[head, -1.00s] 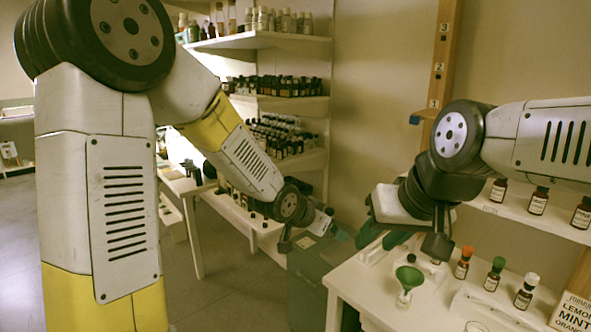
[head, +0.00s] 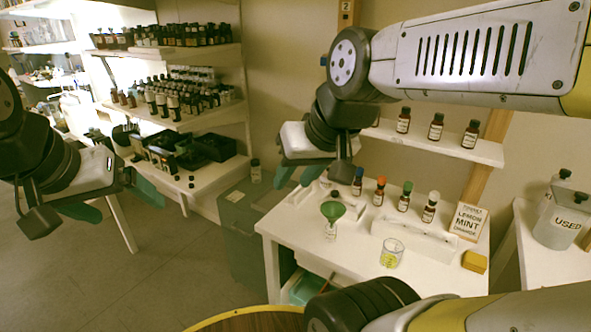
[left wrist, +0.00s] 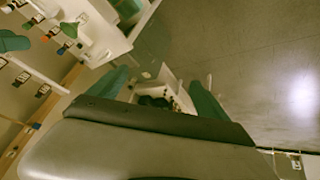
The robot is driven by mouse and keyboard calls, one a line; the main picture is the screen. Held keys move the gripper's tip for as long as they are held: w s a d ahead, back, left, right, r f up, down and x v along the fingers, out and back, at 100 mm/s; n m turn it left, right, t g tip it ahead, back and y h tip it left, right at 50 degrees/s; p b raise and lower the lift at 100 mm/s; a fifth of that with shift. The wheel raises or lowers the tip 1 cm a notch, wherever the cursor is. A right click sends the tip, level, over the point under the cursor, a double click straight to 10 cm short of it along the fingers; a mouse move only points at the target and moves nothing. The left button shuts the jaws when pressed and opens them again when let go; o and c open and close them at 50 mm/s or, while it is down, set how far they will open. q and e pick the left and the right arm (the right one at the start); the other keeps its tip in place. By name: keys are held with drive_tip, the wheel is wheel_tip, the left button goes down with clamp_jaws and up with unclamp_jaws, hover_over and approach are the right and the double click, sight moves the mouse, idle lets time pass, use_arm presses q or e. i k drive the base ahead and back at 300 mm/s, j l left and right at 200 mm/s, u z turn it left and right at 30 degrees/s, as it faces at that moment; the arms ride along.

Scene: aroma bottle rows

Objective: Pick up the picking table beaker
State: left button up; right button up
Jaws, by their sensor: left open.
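A clear glass beaker (head: 391,253) with a yellow label or content stands upright on the white table at the right in the head view. I cannot tell whether this table is the picking table. My left gripper (head: 113,201) is open and empty at the far left, well away from that beaker. In the left wrist view its two teal fingers (left wrist: 156,96) are spread with nothing between them. My right gripper (head: 297,176) hangs above the white table's back left corner, with its teal fingers apart and nothing visible between them.
The white table (head: 290,235) also holds a green funnel (head: 333,210), several capped bottles, a formula sign (head: 467,221) and a yellow block (head: 475,262). A grey bin (head: 240,225) stands left of it. Shelves and a bench with black trays (head: 205,150) are behind. Open floor lies at left.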

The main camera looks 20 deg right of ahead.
sight(392, 253)
drive_tip(key=k+j+z, duration=0.15)
drive_tip(key=z, duration=1.5)
